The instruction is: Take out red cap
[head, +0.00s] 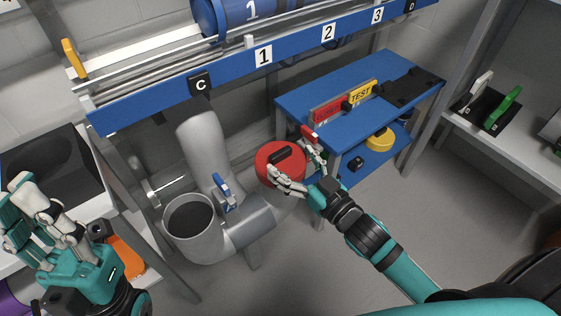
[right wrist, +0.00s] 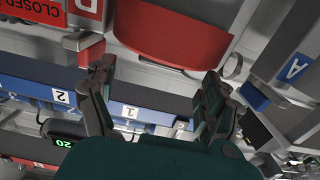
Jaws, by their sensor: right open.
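The red cap (head: 272,156) is a round red disc with a black handle across its face, seated on the end of a grey pipe branch. My right gripper (head: 298,166) is open at the cap's right side, its fingers spread near the rim and handle. In the right wrist view, the cap's red side (right wrist: 175,32) shows at the top, beyond the two parted fingers (right wrist: 158,85), with nothing between the fingertips. Whether a finger touches the cap is unclear. My left gripper (head: 38,205) hangs open and empty at the far left, away from the cap.
A grey pipe (head: 203,150) with an open elbow mouth (head: 190,220) and a blue-handled valve (head: 222,190) stands left of the cap. A blue table (head: 325,85) with a red block and a yellow TEST sign is behind my right gripper. A blue rail (head: 230,80) runs above.

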